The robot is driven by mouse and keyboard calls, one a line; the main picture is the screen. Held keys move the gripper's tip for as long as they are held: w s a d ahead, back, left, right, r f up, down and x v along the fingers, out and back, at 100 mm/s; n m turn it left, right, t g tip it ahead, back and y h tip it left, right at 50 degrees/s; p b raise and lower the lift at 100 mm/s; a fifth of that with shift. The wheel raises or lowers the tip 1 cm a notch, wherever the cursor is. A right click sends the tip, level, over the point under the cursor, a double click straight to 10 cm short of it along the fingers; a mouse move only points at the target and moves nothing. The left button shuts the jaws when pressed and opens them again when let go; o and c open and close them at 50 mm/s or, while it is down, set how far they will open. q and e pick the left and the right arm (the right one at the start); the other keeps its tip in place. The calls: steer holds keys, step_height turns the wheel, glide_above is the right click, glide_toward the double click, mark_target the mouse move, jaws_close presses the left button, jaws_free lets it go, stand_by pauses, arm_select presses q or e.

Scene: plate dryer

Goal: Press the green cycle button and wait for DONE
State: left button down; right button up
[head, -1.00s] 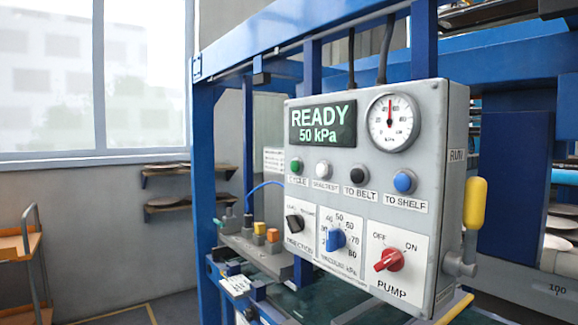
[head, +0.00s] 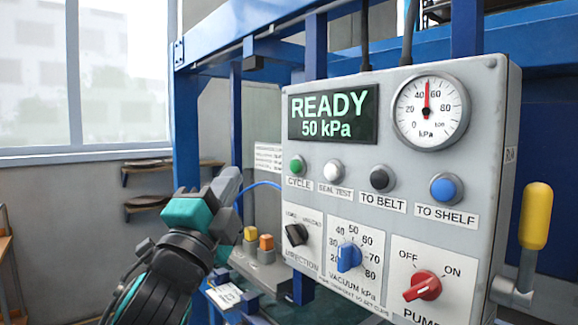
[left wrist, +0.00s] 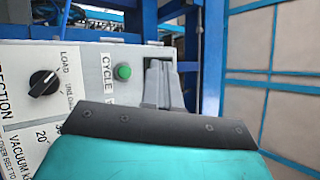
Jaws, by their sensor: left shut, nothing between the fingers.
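The green CYCLE button (head: 297,167) is at the left end of the button row on the grey control panel (head: 400,150). It also shows in the left wrist view (left wrist: 123,72), beside my fingertips. The display (head: 333,115) reads READY 50 kPa. My left gripper (head: 232,178) is shut and empty, left of the panel and apart from the button in the head view. Its closed fingers show in the left wrist view (left wrist: 160,75). My right gripper is not in view.
White (head: 333,171), black (head: 382,179) and blue (head: 444,190) buttons sit right of the green one. Below are a black direction knob (head: 296,234), a blue vacuum knob (head: 348,257) and a red pump knob (head: 423,286). A yellow-handled lever (head: 535,216) sticks out at right.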

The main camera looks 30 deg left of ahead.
mark_target(297, 166)
arm_select(q)
steer(key=shift+s+r, duration=0.15)
steer(key=shift+r, duration=0.2)
steer(key=w+d, duration=0.3)
steer(key=w, duration=0.5)
steer(key=shift+d, duration=0.15)
steer(key=shift+w, duration=0.2)
stand_by(1.9)
steer(key=shift+w+d, duration=0.15)
steer(key=shift+w, duration=0.15)
